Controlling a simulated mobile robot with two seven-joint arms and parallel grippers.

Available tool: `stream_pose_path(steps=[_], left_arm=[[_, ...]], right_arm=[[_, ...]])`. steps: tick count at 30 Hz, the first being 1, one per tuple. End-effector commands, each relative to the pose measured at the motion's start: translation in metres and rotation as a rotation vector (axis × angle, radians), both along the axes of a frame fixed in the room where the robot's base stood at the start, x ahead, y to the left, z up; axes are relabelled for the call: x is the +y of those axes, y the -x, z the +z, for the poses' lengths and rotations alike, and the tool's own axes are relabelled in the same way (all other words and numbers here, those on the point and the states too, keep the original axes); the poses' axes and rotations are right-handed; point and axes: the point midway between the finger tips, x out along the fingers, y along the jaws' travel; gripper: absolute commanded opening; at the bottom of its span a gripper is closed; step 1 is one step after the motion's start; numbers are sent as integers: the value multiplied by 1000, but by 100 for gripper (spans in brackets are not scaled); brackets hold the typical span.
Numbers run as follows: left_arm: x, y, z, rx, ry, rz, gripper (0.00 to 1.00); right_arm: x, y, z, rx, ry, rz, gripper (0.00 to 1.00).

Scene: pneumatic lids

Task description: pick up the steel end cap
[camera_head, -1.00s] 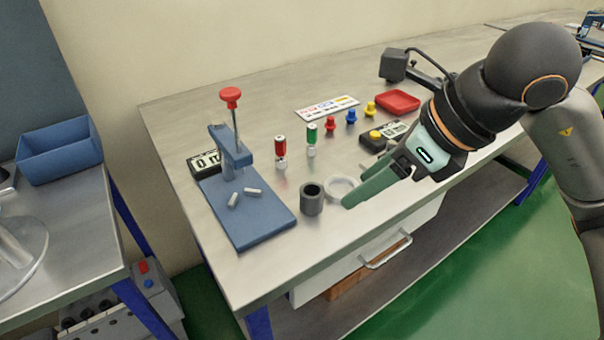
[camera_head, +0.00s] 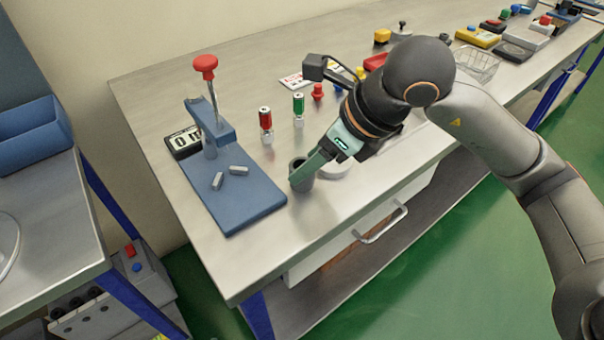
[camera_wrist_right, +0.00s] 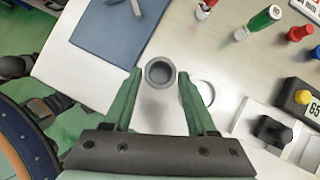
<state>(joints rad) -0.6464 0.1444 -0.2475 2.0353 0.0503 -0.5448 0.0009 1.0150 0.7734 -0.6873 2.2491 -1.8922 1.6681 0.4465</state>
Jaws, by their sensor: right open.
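The steel end cap appears to be the dark grey, hollow round cup (camera_head: 301,184) standing upright on the steel bench, right of the blue press base. In the right wrist view the cup (camera_wrist_right: 160,73) shows its open top between the two fingertips, with a gap on each side. My right gripper (camera_head: 306,172) is open with green fingers at the cup and partly hides it in the head view. In the wrist view the gripper (camera_wrist_right: 160,78) holds nothing. My left gripper is not in view.
A blue press base (camera_head: 238,200) with two small grey pins and a red-knobbed lever stands left of the cup. A pale ring (camera_head: 336,168) lies just right of it. Red (camera_head: 266,124) and green (camera_head: 298,108) cylinders stand behind. The bench front is clear.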

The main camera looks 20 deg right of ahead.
Motion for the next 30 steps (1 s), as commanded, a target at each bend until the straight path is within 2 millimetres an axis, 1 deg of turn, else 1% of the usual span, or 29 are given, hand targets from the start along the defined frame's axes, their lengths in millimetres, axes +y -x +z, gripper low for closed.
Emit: stream_pose_path(steps=[3,6,14,27,29,30], left_arm=[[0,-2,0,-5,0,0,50],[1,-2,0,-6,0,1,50],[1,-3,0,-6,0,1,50],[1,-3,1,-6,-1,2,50],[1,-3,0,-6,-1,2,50],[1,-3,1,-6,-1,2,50]], right_arm=[[7,-7,-16,4,-1,2,57],[10,-11,-22,0,-2,2,57],[11,-12,-23,-2,-1,1,57],[10,-12,-23,-1,0,1,8],[10,-12,-23,-1,0,1,1],[10,-12,-23,-1,0,1,0]])
